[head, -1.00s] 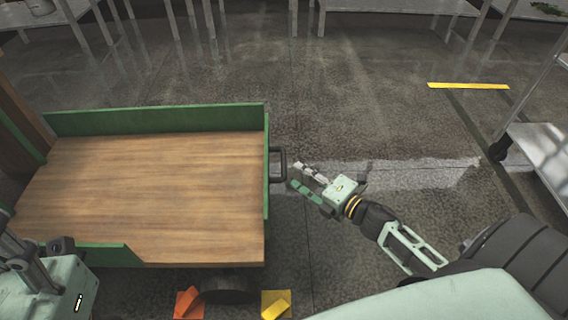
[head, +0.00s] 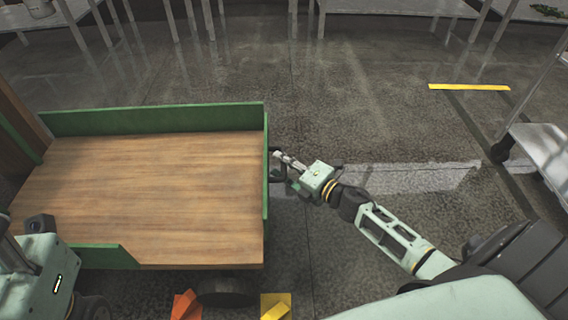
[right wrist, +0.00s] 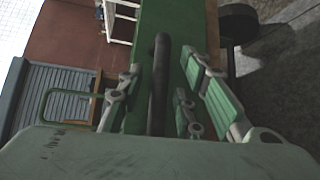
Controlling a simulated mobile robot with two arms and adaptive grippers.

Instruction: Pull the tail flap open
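The tail flap (head: 266,205) is the green upright panel at the right end of the wooden cart bed (head: 150,190). It stands closed. Its dark handle (head: 274,166) sticks out on the outer side. My right gripper (head: 281,163) is at this handle, coming from the right. In the right wrist view the dark handle bar (right wrist: 158,85) stands between the spread fingers (right wrist: 160,95), with gaps on both sides. The green flap lies behind it. My left gripper (head: 18,252) is only partly in view at the lower left; its fingertips are not clear.
The cart's green side wall (head: 150,118) runs along the far side. An orange chock (head: 186,305) and a yellow chock (head: 275,306) lie on the floor near the wheel. A metal trolley (head: 545,150) stands at the right. The floor beyond the flap is mostly clear.

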